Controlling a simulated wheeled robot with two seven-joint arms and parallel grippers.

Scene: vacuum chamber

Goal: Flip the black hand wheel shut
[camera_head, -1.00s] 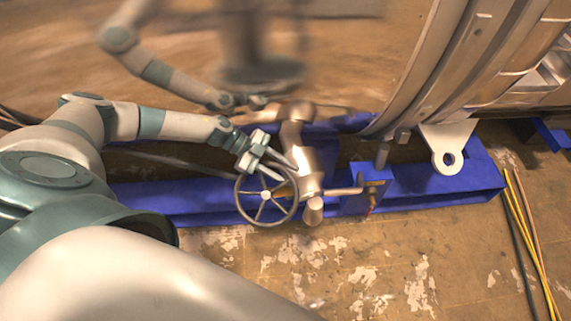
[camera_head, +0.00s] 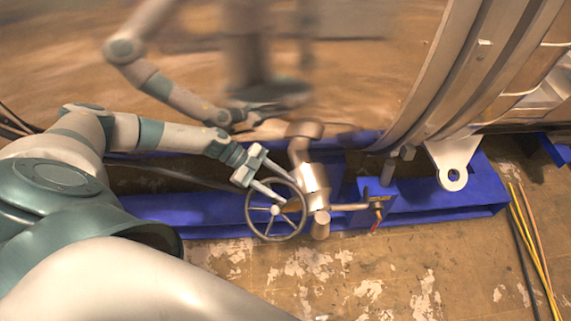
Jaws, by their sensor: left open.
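The black hand wheel (camera_head: 276,236) shows as a dark spoked ring with a bright hub, in front of a metal pipe valve (camera_head: 314,180). My left gripper (camera_head: 279,188) is open, with its two pale fingers spread at the upper part of the wheel. One finger reaches over the rim toward the hub, and the other lies by the upper right rim. I cannot tell whether either finger touches the wheel. My right gripper is not in view.
A blue frame (camera_head: 450,200) runs behind and beside the wheel. A large shiny chamber wall (camera_head: 370,80) stands behind, mirroring my arm. Yellow and black cables (camera_head: 530,245) lie on the worn floor at right. The floor in front of the wheel is clear.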

